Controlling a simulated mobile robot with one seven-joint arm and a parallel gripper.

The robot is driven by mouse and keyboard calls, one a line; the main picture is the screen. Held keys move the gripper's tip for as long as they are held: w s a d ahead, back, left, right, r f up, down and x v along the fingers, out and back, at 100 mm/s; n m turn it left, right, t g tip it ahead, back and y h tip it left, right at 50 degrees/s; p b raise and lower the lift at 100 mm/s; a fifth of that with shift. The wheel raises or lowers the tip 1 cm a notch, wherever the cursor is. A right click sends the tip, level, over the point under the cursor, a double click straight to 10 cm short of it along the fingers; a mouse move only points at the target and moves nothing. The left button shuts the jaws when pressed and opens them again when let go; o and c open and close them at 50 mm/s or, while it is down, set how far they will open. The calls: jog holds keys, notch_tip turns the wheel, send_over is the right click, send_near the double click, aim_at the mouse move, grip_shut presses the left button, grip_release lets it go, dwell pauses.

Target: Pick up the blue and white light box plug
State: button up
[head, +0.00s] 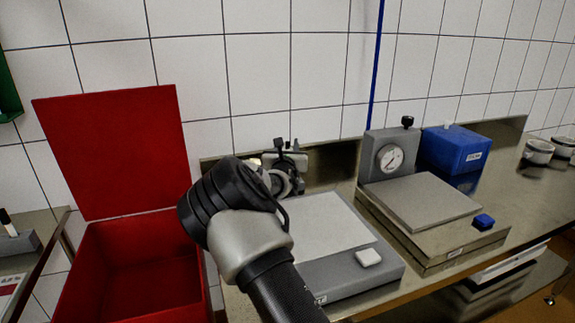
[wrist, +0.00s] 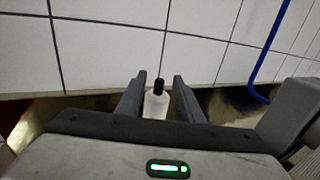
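I cannot pick out for certain a single blue and white plug. A small blue block (head: 484,221) sits at the front right corner of the scale with the round dial. A small white block (head: 368,257) sits on the front of the flat grey device with a pale top (head: 325,228). My gripper (head: 288,147) is behind that device, near the wall. In the wrist view its fingers (wrist: 160,82) are apart, with a white bottle-like thing with a black top (wrist: 156,104) between them and gaps on both sides. Its lower part is hidden by my gripper.
An open red bin (head: 140,270) with a raised lid stands left. The dial scale (head: 425,203) and a blue box with a white knob (head: 455,150) stand right. White cups (head: 538,152) are at the far right. A blue pipe (head: 376,65) runs up the tiled wall.

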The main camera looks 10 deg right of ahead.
jog(key=shift+w+d, duration=0.2)
jog(key=shift+w, duration=0.85)
grip_shut()
